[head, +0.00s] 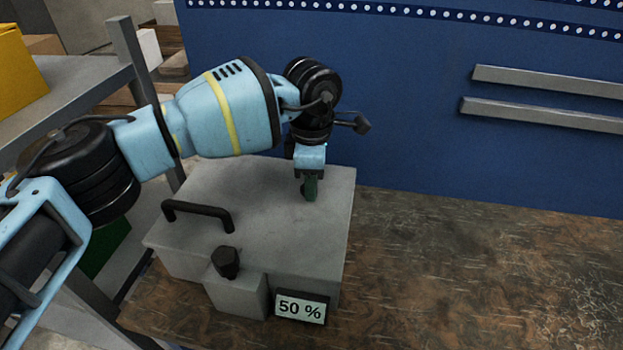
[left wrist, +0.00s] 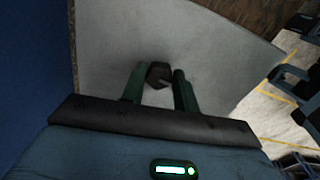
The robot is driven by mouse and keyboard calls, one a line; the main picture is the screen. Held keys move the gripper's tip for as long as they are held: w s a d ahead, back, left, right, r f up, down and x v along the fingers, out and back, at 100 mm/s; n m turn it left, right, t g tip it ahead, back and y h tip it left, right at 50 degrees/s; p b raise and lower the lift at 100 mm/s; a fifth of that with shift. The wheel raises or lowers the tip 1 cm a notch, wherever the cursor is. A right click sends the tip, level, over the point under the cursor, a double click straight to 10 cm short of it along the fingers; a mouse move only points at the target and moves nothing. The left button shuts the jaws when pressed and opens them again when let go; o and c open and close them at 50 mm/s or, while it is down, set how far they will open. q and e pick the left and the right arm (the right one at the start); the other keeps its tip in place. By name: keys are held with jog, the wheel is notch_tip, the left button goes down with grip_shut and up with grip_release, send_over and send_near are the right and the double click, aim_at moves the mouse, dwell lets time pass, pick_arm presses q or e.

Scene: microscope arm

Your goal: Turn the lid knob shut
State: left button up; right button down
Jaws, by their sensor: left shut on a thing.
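A grey box with a flat lid (head: 270,190) stands on the table against the blue wall. My left gripper (head: 311,190) points down at the lid's back right part, with its green fingers at the surface. In the left wrist view its two fingers (left wrist: 159,72) are shut on a dark faceted lid knob (left wrist: 160,76). The knob's pointer or marks cannot be made out. My right gripper is not in view.
A black bar handle (head: 198,212) stands on the lid's left part. In front is a small grey block with another black knob (head: 227,262) and a display (head: 300,308) reading "50 %". The brown table (head: 450,270) is clear at right. A grey shelf (head: 70,95) stands at left.

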pick_arm(q)
jog(key=shift+n, duration=0.9)
jog(key=o, duration=1)
jog(key=shift+r, duration=3.9)
